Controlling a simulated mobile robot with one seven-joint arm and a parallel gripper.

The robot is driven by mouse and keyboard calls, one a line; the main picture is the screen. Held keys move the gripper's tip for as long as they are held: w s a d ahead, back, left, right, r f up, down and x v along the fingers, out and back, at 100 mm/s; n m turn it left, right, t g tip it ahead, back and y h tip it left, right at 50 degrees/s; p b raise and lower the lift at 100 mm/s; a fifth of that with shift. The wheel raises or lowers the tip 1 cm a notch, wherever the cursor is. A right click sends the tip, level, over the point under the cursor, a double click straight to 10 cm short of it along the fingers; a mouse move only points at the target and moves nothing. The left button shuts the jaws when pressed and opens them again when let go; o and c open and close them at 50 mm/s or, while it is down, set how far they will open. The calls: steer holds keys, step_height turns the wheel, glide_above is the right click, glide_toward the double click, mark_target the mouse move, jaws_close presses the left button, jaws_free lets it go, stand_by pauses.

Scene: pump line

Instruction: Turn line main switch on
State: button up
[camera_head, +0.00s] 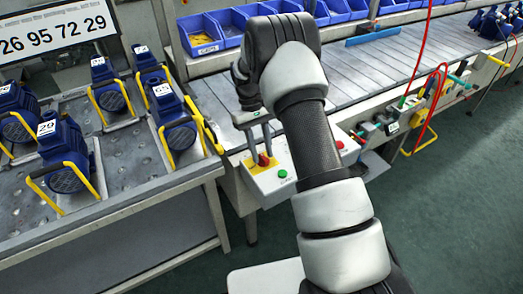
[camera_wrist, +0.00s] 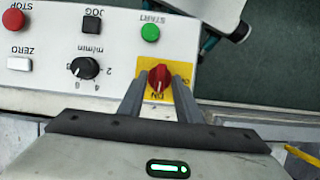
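The main switch is a red rotary knob (camera_wrist: 160,77) on a yellow plate (camera_wrist: 185,97), on a light grey control panel. Its handle lies roughly along the picture's vertical in the wrist view. In the head view the red knob (camera_head: 263,160) shows just below my fingertips. My gripper (camera_wrist: 161,80) points at the panel with one finger on each side of the knob. A little yellow shows between the fingers and the knob, so the fingers look apart from it. Whether the fingertips reach down beside the knob is hard to tell.
The panel also carries a green START button (camera_wrist: 150,33), a black JOG button (camera_wrist: 92,25), a speed dial (camera_wrist: 85,67), a white ZERO button (camera_wrist: 19,64) and a red STOP button (camera_wrist: 13,19). A table with blue pumps (camera_head: 67,150) stands at left; a slatted conveyor (camera_head: 375,65) runs behind.

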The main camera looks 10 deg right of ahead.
steer(key=p+v, duration=0.2)
steer(key=v, duration=1.5)
steer(key=shift+r, duration=0.15)
steer(key=shift+w+a, duration=0.1)
steer(key=shift+a, duration=0.05)
steer(key=s+d+r+m+t+p, duration=0.15)
steer(key=s+r, duration=0.25)
steer(key=r, duration=0.4)
steer(key=s+r+t+p, duration=0.2)
steer(key=s+r, duration=0.3)
steer(key=r, duration=0.3)
steer(key=s+r+t+p, duration=0.15)
steer(key=s+r, duration=0.25)
steer(key=r, duration=0.4)
steer(key=s+r+m+t+y+p, duration=0.1)
steer(key=s+t+p, duration=0.3)
steer(key=s, duration=1.6)
steer(key=shift+d+m+t+p, duration=0.4)
steer(key=shift+m, duration=0.05)
